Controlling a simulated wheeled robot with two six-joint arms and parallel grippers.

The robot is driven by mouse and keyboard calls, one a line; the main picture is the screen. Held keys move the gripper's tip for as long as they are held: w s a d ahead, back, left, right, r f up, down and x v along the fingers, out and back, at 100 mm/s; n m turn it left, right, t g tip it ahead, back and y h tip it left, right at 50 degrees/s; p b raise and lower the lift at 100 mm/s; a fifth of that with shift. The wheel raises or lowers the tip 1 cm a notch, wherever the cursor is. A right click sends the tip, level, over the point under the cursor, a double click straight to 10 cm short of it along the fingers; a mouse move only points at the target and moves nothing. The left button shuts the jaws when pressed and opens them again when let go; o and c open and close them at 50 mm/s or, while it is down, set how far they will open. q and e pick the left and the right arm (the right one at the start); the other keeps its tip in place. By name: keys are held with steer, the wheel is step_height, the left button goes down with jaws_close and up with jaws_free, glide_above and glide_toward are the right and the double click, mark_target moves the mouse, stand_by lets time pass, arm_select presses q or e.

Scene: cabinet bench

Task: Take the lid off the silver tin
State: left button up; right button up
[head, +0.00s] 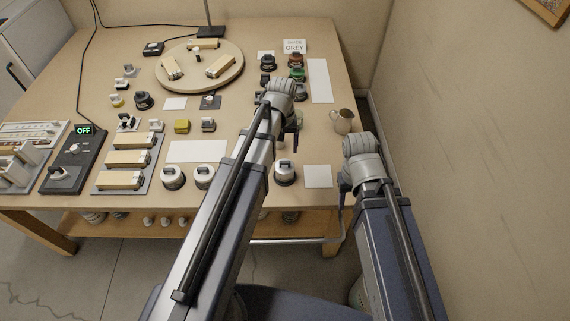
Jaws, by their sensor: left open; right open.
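I cannot tell which one the task means. My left gripper (290,138) hangs above the bench, behind the right-hand tin and apart from it; its fingers are small and partly hidden, and nothing shows in them. My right gripper (343,190) is low at the bench's right front edge, mostly hidden by its own arm, with nothing seen in it.
A round wooden board (200,84) with several blocks stands at the back. Dark tins, one with a green lid (298,74), stand near a GREY sign (294,46). A metal jug (342,121) is near the right edge. A control box (74,160) reads OFF. White mats lie between.

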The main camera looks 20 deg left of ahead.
mark_target(285, 161)
arm_select(q)
step_height(285, 161, down, 2)
steer(key=shift+w+f+b, duration=0.1)
steer(key=shift+b, duration=0.65)
steer(key=f+b, duration=0.5)
steer(key=shift+d+f, duration=0.1)
steer(key=shift+d, duration=0.2)
jaws_close()
